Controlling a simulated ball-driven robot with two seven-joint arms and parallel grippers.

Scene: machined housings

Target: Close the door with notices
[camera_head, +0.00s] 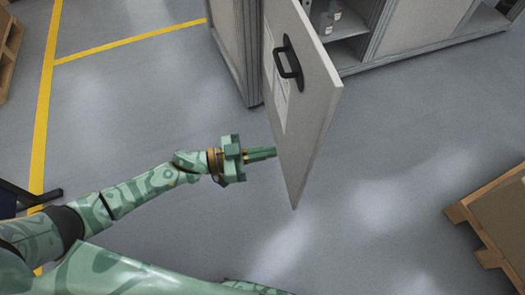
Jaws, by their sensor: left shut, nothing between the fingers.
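A light grey cabinet door (316,105) stands open, swung out toward me from a grey cabinet (411,32). It carries a black handle (288,63) and pale paper notices (278,78) on its left face. My left gripper (274,153) is shut and empty, with its fingertips at the door's left face near the lower part. I cannot tell whether the tips touch the door. My right gripper is not in view.
Inside the cabinet, small bottles (327,20) stand on a shelf. A wooden pallet with a box (490,225) is at the lower right. Another pallet (8,50) is at the upper left. Yellow lines mark the grey floor. Floor right of the door is clear.

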